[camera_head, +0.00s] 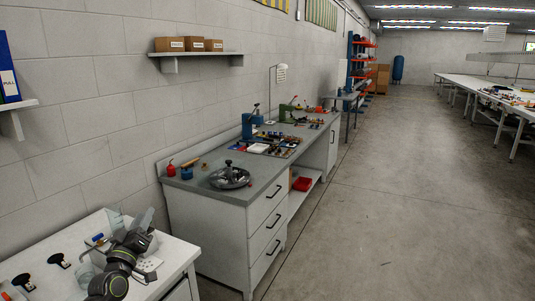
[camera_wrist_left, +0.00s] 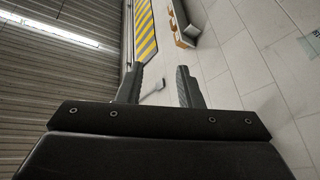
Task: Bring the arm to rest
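My left arm (camera_head: 110,280) comes in at the lower left of the head view, over the white table in the corner. My left gripper (camera_head: 129,214) points up, with its two fingers apart. In the left wrist view its fingers (camera_wrist_left: 158,82) also stand apart with nothing between them. Behind them that view shows the wall, a yellow-striped panel and the ceiling. My right arm and gripper are in neither view.
The white table (camera_head: 186,252) holds small black-handled items (camera_head: 60,260) near my arm. A grey workbench (camera_head: 205,212) with a round metal dish (camera_head: 230,179) stands beyond. A shelf with boxes (camera_head: 205,55) is on the wall. The floor (camera_head: 400,210) at right is clear.

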